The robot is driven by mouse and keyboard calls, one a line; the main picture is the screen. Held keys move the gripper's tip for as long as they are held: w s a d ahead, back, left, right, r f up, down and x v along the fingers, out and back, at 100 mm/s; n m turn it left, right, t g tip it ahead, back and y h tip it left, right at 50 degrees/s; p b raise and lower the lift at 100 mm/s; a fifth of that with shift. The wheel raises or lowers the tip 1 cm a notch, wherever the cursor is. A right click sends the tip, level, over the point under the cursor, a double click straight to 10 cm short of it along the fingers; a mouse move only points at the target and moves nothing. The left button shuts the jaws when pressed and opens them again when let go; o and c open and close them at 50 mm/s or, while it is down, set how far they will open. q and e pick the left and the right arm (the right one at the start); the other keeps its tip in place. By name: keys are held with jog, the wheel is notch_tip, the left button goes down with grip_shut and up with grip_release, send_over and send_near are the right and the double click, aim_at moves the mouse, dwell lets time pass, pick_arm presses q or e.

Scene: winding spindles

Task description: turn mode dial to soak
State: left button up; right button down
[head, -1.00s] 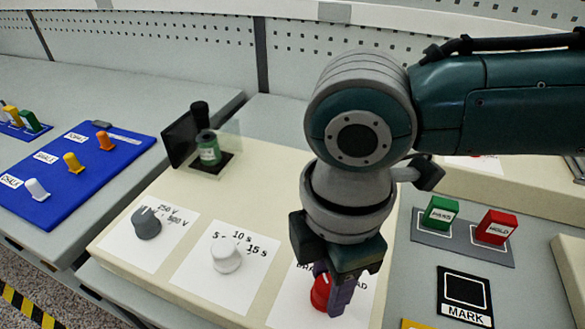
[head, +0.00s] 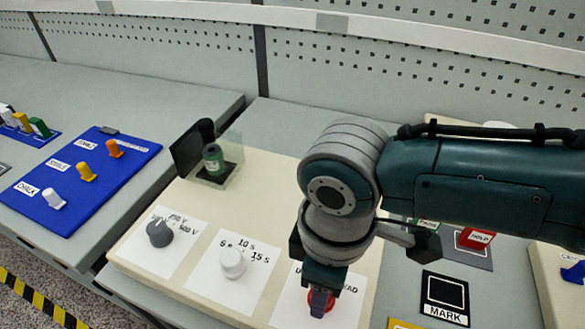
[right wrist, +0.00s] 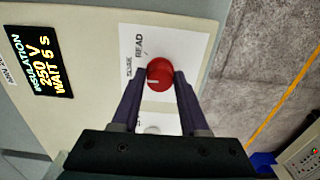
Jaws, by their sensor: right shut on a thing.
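The red mode dial (right wrist: 160,74) sits on a white card (right wrist: 135,55) printed with small labels. READ is legible beside it; the other label is blurred. My right gripper (right wrist: 161,78) is shut on the dial, one finger on each side. The dial's white mark points left in the right wrist view. In the head view my right gripper (head: 321,300) comes down over the dial and hides much of it and of its card. My left gripper is not in view.
A grey dial (head: 160,233) and a white dial (head: 232,263) stand left on the cream panel.

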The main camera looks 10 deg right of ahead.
dwell(0.5)
jog(key=shift+c, duration=2.1)
grip_release()
notch_tip(320, 180, up, 9)
jog(key=shift+r+p, duration=0.1)
jog(key=shift+p, duration=0.8)
jog(key=shift+r, duration=0.4)
